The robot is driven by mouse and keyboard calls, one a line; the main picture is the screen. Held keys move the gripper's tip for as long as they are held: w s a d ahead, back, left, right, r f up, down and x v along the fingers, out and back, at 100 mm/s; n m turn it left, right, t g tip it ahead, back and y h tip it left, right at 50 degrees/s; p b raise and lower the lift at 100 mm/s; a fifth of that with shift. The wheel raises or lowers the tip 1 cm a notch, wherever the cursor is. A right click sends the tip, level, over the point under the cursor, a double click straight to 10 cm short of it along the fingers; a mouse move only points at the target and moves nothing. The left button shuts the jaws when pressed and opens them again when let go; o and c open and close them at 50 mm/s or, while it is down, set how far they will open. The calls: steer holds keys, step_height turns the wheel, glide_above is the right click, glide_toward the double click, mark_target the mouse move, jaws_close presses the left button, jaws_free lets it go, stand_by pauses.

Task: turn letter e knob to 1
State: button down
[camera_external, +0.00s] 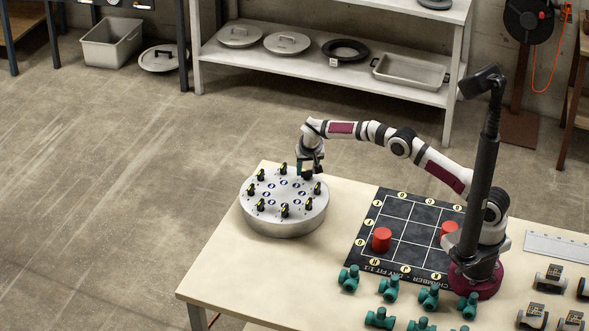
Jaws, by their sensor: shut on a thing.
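The round grey drum (284,222) stands on the left end of the table. Several black knobs with yellow marks ring its top, such as a knob (284,209) at the front. Blue round labels (283,183) lie inside the ring, too small to read, so I cannot tell which knob is letter e. My gripper (305,174) points down at the back right of the ring. It is shut on a knob there, which is mostly hidden by the fingers. The dial setting of that knob cannot be made out.
A black gridded board (409,263) with red cylinders (382,239) lies right of the drum. Several teal pipe fittings (389,288) and grey fittings (533,316) stand along the front. The table (228,273) is bare left and in front of the drum.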

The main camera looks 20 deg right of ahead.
stand_by(0.3)
steer(key=shift+c, duration=1.9)
jaws_free()
steer(key=v, duration=1.5)
steer(key=shift+r, duration=0.4)
steer(key=shift+s, duration=0.1)
